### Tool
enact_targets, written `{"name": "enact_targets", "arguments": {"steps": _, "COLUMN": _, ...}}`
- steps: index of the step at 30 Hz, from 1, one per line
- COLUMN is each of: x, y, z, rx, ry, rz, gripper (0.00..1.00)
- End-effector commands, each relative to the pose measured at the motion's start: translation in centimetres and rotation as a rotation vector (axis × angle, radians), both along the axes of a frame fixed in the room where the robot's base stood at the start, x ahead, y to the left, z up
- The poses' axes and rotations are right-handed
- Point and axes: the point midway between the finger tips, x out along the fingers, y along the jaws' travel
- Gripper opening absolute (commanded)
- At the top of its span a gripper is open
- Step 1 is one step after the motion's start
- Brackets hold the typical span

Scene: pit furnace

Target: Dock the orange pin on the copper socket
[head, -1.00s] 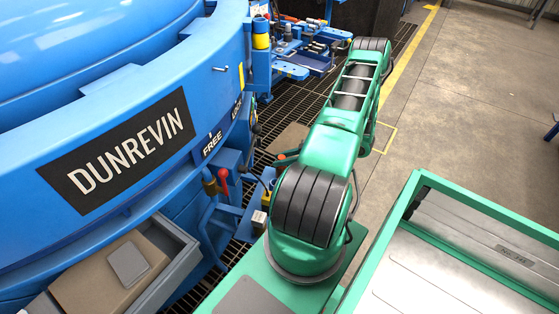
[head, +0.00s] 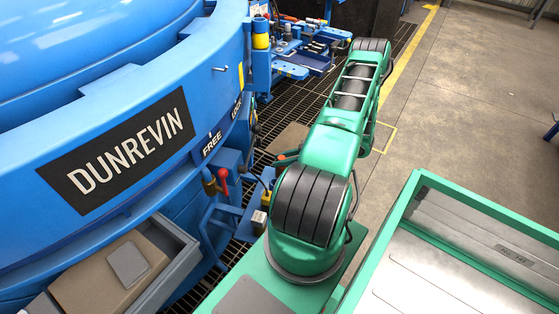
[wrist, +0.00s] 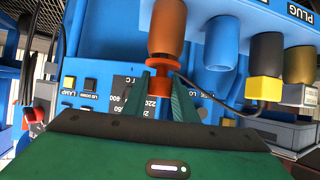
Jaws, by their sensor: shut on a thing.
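In the wrist view, my gripper (wrist: 161,88) has its two green fingers shut on the orange pin (wrist: 160,66). The pin points up the picture. Its flange sits just below the mouth of the copper socket (wrist: 168,30), a copper-brown cylinder hanging from a blue housing. The pin lines up closely with the socket's mouth. I cannot tell whether its tip is inside or only touching. The lower part of the pin is between my fingers. My gripper is not clearly visible in the head view.
Beside the copper socket hang a blue socket (wrist: 219,42), a black one with a yellow plug (wrist: 264,88) and cable, and a brass one (wrist: 299,64). A blue panel with labelled switches (wrist: 92,85) lies behind. A red knob (wrist: 33,115) is at left.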

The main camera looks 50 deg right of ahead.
Motion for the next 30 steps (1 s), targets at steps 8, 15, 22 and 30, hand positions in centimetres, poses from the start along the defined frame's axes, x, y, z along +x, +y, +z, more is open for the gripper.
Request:
{"name": "enact_targets", "arguments": {"steps": 8, "x": 0.02, "y": 0.0, "z": -0.45, "rx": 0.0, "ry": -0.001, "rz": 0.0, "gripper": 0.0}}
{"name": "enact_targets", "arguments": {"steps": 15, "x": 0.03, "y": -0.01, "z": -0.77, "rx": 0.0, "ry": -0.001, "rz": 0.0, "gripper": 0.33}}
{"name": "enact_targets", "arguments": {"steps": 22, "x": 0.0, "y": 0.0, "z": -0.8, "rx": 0.0, "ry": 0.0, "rz": 0.0, "gripper": 0.33}}
{"name": "enact_targets", "arguments": {"steps": 30, "x": -0.92, "y": -0.52, "z": -0.23, "rx": 0.0, "ry": 0.0, "rz": -0.001, "gripper": 0.33}}
